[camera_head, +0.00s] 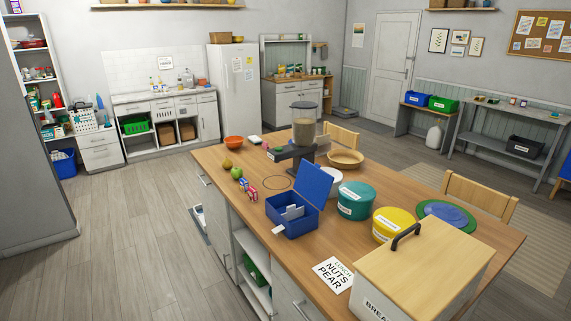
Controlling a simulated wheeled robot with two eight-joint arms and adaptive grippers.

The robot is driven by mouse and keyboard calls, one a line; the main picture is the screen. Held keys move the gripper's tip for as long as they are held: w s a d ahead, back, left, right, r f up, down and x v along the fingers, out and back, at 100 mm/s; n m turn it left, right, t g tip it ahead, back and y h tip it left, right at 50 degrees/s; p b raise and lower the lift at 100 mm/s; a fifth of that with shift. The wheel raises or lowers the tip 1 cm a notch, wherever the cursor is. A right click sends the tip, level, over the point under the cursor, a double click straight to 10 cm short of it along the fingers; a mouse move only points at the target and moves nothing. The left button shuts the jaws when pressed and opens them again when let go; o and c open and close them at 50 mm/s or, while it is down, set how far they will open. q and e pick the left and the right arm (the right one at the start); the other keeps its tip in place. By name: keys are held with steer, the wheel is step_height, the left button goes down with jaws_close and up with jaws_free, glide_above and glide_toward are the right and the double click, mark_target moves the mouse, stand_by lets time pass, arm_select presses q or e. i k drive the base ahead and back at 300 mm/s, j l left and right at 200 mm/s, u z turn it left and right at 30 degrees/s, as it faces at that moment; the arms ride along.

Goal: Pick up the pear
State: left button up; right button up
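A small brownish-yellow fruit that looks like the pear (227,163) rests on the wooden island table (320,276), near its left edge. A green apple (237,173) lies just in front of it, slightly to the right. The pear's far side is hidden. Neither of my grippers shows in the head view.
Small colourful wrapped items (249,190) and an open blue box (291,222) are in front. A blender-like appliance (303,128) stands to the right. A bread box (425,270) fills the near right.

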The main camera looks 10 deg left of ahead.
mark_target(227, 164)
steer(key=i+j+z, duration=0.2)
steer(key=z, duration=0.25)
steer(key=i+j+z, duration=0.15)
steer(key=j+z, duration=0.35)
steer(key=i+j+z, duration=0.1)
steer(key=j+z, duration=0.15)
steer(key=z, duration=0.2)
steer(key=i+j, duration=0.1)
steer(key=j, duration=0.55)
steer(key=i+j, duration=0.1)
steer(key=j, duration=0.5)
steer(key=i+j, duration=0.1)
steer(key=j, duration=1.2)
steer(key=i+j, duration=0.15)
steer(key=j, duration=0.5)
steer(key=i+j, duration=0.1)
steer(key=j, duration=0.5)
steer(key=i+j, duration=0.1)
steer(key=j, duration=0.55)
